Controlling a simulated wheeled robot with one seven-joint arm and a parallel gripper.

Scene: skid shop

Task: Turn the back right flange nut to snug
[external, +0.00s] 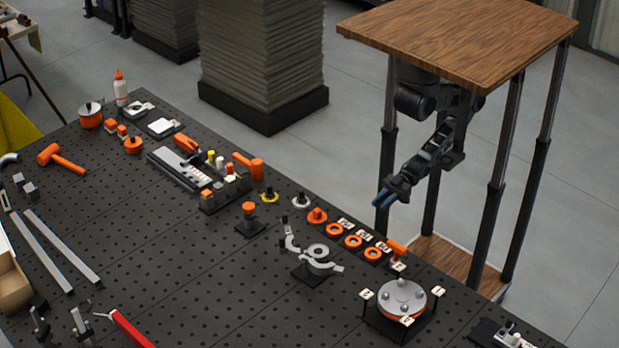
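The flange (404,290) is a round grey metal disc with an orange band beneath it, on a dark stand near the bench's right end. Several small nuts or bolt heads stand on its top. Small white label cards surround it. Which nut is the back right one is too small to tell for sure.
Orange rings (353,241) and label cards line the far edge left of the flange. An orange-handled tool (396,248) lies just behind it. A grey bracket (318,262) stands to its left. The bench (240,290) is fairly clear at front centre.

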